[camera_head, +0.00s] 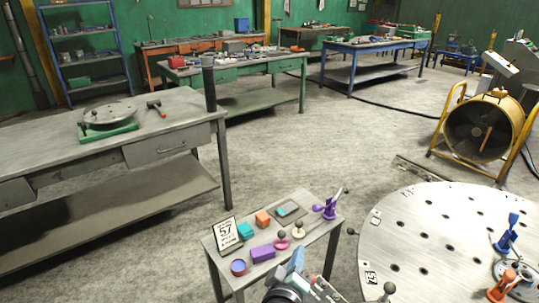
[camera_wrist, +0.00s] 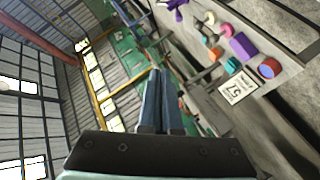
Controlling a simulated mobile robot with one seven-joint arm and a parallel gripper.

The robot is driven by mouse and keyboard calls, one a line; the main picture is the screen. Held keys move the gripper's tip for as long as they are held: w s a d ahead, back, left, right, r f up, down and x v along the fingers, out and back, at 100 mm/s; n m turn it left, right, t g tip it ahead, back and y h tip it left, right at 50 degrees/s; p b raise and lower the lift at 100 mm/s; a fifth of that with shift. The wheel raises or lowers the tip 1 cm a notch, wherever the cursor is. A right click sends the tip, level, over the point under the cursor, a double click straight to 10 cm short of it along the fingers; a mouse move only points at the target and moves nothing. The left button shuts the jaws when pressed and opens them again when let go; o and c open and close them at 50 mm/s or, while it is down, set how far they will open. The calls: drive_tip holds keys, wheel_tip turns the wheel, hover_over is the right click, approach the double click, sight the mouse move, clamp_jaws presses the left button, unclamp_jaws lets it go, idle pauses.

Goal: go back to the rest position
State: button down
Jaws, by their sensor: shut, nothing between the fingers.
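My gripper (camera_head: 296,260) shows at the bottom of the head view, at the front edge of the small grey table (camera_head: 318,239). In the wrist view its two blue-grey fingers (camera_wrist: 159,90) lie close together with nothing between them. The gripper is shut and empty. Part of my arm is cut off by the lower edge of the head view.
The small table holds a "57" sign (camera_head: 226,234), a teal block (camera_head: 245,231), an orange block (camera_head: 262,218), a purple block (camera_head: 263,253) and a cup-like cylinder (camera_head: 238,267). A round perforated table (camera_head: 405,235) stands right. A workbench (camera_head: 60,155) stands left. Open floor lies between.

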drive_tip(key=s+a+r+m+t+y, duration=0.1)
drive_tip(key=a+r+m+t, duration=0.2)
drive_tip(key=r, duration=1.4)
drive_tip(key=s+r+m+t, duration=0.15)
drive_tip(key=r+t, duration=0.25)
drive_tip(key=r, duration=1.2)
drive_tip(key=s+a+r+m+t+y, duration=0.3)
drive_tip(key=s+r+t, duration=0.3)
drive_tip(key=s+r, duration=0.9)
wheel_tip(320, 180, up, 4)
drive_tip(key=shift+s+a+r, duration=0.2)
